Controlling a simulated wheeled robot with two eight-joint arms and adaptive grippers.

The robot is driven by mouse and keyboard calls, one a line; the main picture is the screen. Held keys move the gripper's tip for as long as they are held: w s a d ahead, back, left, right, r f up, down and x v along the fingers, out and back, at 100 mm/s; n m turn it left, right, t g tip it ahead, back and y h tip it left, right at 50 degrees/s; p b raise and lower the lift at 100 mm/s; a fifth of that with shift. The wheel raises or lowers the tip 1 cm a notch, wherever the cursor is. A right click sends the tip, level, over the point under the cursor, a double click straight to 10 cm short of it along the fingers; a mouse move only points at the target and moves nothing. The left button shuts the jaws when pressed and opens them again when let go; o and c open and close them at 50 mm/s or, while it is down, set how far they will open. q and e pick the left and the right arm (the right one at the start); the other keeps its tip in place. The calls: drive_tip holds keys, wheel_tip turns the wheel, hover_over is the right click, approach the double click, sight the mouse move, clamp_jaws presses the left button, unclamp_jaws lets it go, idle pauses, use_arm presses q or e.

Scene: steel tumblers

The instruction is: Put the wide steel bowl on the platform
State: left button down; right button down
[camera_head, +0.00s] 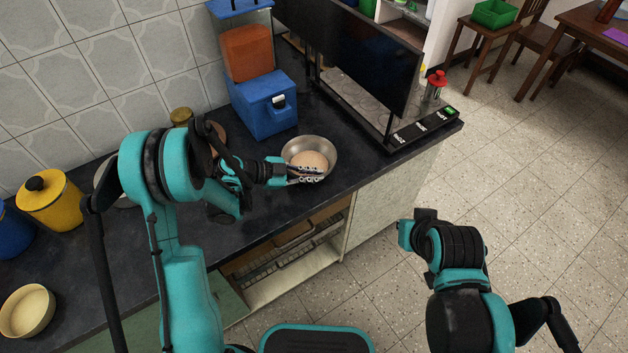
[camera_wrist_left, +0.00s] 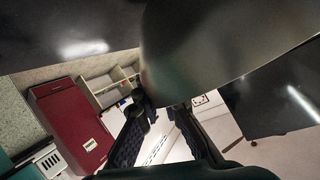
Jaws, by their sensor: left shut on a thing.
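The wide steel bowl (camera_head: 327,150) is a shiny round bowl near the front edge of the dark counter, with a tan round shape inside it. My left gripper (camera_head: 311,174) is shut on its near rim. In the left wrist view the bowl (camera_wrist_left: 215,40) fills the upper middle as a large dark curve, with the left fingers (camera_wrist_left: 167,125) just below it. I cannot tell whether the bowl touches the counter. A flat black base with labels and a green light (camera_head: 422,127), to the right of the bowl, may be the platform. My right arm shows at lower right, but its fingers are not visible.
A blue dispenser (camera_head: 263,105) stands behind the bowl, and a dark screen-like panel (camera_head: 365,60) rises at the back right. A red-capped jar (camera_head: 435,87) stands near the black base. A yellow canister (camera_head: 52,203) and a cream bowl (camera_head: 27,311) are at left.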

use_arm(q)
wheel_tip(320, 180, down, 2)
drive_tip(key=shift+r, duration=0.1)
drive_tip(key=c, duration=1.7)
unclamp_jaws()
